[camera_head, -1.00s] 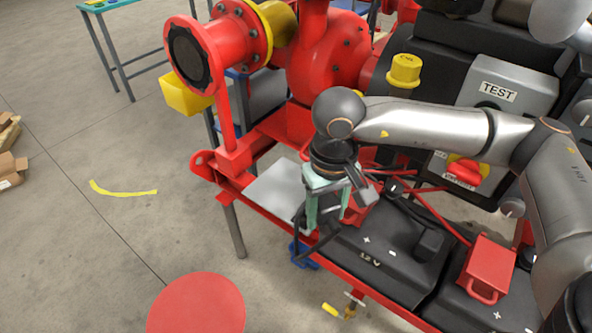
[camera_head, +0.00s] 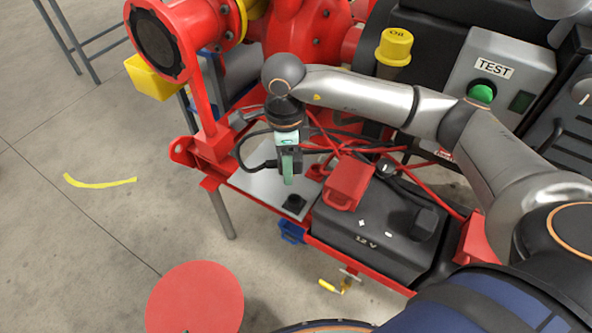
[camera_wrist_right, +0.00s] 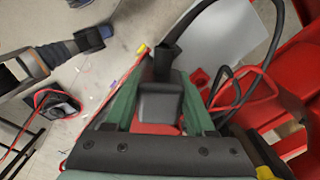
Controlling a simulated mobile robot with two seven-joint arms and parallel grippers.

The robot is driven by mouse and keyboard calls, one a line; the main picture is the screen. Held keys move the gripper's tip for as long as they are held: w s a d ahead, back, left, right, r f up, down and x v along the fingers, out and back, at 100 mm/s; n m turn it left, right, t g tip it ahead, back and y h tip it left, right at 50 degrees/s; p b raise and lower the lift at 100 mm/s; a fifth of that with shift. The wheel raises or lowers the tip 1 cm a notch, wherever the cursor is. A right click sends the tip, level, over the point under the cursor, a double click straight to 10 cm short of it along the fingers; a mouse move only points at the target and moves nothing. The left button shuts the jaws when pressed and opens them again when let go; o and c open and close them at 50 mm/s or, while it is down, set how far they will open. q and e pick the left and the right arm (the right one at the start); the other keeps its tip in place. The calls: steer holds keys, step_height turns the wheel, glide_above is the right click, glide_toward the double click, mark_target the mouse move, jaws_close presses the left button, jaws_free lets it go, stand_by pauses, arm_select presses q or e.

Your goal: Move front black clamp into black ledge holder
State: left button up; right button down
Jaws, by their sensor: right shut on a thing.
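My right gripper (camera_head: 288,180) hangs above the grey metal plate at the left end of the red skid. Its green fingers are shut on the black clamp (camera_wrist_right: 160,102), which sits between them in the right wrist view. A black cable loops from the clamp. A small black block, apparently the black ledge holder (camera_head: 295,203), is at the plate's front edge, slightly below and right of the fingertips in the head view. The clamp looks apart from it, though the exact height gap is unclear. My left gripper is not seen.
A black 12 V battery (camera_head: 365,240) with a red block (camera_head: 347,183) on it stands right of the plate (camera_head: 248,181). A blue holder (camera_head: 291,232) is just below the front edge. Red and black cables lie behind. A red disc (camera_head: 195,300) is in front.

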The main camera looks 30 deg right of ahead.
steer(key=m, duration=0.2)
steer(key=f+m, duration=0.1)
steer(key=m, duration=0.1)
steer(key=w+m, duration=0.1)
steer(key=m, duration=0.2)
steer(key=shift+w+d+f, duration=0.1)
steer(key=shift+d+f, duration=0.15)
steer(key=shift+f, duration=0.05)
steer(key=shift+w+d+f+m, duration=0.1)
steer(key=shift+d+f+m, duration=0.35)
steer(key=shift+f+m, duration=1.8)
steer(key=shift+w+d+f+m, duration=0.15)
steer(key=shift+d+f+m, duration=0.35)
steer(key=shift+m, duration=3.4)
steer(key=shift+w+d+f+m, duration=0.1)
steer(key=shift+d+f+m, duration=0.25)
steer(key=shift+f+m, duration=1.95)
steer(key=f+m+b, duration=0.1)
steer(key=b, duration=0.2)
steer(key=shift+f+m, duration=0.25)
steer(key=shift+f, duration=0.1)
steer(key=shift+r, duration=0.2)
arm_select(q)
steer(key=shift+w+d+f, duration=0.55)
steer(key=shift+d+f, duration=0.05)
